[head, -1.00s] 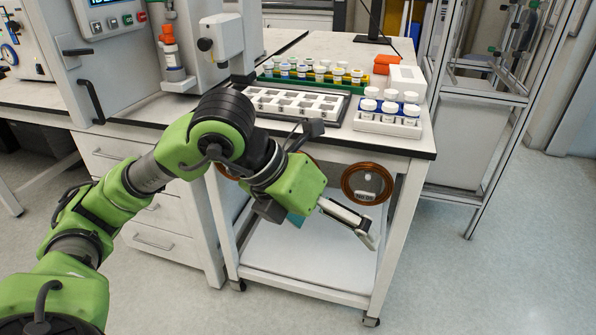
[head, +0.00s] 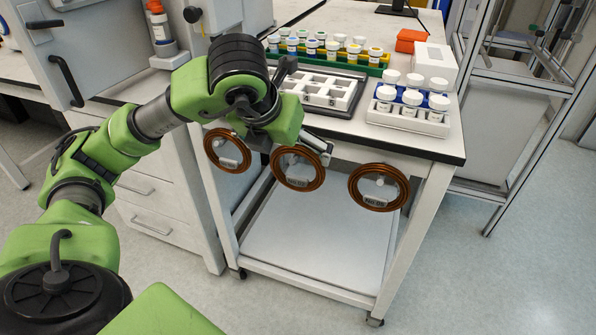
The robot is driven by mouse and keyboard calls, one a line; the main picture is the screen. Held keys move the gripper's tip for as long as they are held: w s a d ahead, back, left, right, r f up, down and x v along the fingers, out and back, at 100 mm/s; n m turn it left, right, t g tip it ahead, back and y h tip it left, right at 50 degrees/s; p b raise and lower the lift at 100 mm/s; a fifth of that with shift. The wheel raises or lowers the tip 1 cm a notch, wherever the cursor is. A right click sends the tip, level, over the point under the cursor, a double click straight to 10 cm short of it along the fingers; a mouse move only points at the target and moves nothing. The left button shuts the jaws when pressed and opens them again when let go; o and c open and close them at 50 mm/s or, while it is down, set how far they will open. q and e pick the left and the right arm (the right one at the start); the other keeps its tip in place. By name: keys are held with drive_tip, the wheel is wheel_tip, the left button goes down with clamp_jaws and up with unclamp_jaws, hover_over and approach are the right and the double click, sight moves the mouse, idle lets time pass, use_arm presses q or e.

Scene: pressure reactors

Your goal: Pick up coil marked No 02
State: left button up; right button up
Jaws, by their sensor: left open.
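Three copper-coloured ring coils hang in a row on the front of the white cart: a left coil (head: 229,163), a middle coil (head: 299,184) and a right coil (head: 377,202). Each has a small label at its lower part. The middle label seems to read No 02, but the print is small; the other numbers are not clear. My left gripper (head: 325,153) is open and empty at the upper right of the middle coil, partly in front of its rim. I cannot tell whether it touches the coil. My right gripper is out of view.
On the cart's top (head: 445,147) stand a white grid tray (head: 330,92), a green rack of vials (head: 330,60) and a rack of white-capped jars (head: 408,115). The cart's lower shelf (head: 310,245) is bare. A drawer cabinet (head: 150,200) stands left of the cart.

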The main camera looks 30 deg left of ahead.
sight(297, 177)
use_arm(q)
drive_tip(key=x, duration=0.3)
drive_tip(key=shift+w+f, duration=0.15)
drive_tip(key=shift+f, duration=0.05)
drive_tip(key=b+x, duration=0.1)
drive_tip(key=x, duration=0.3)
drive_tip(key=shift+d+f, duration=0.15)
drive_tip(key=shift+w+f, duration=0.3)
drive_tip(key=shift+f, duration=0.1)
drive_tip(key=shift+r, duration=0.1)
drive_tip(key=c, duration=1)
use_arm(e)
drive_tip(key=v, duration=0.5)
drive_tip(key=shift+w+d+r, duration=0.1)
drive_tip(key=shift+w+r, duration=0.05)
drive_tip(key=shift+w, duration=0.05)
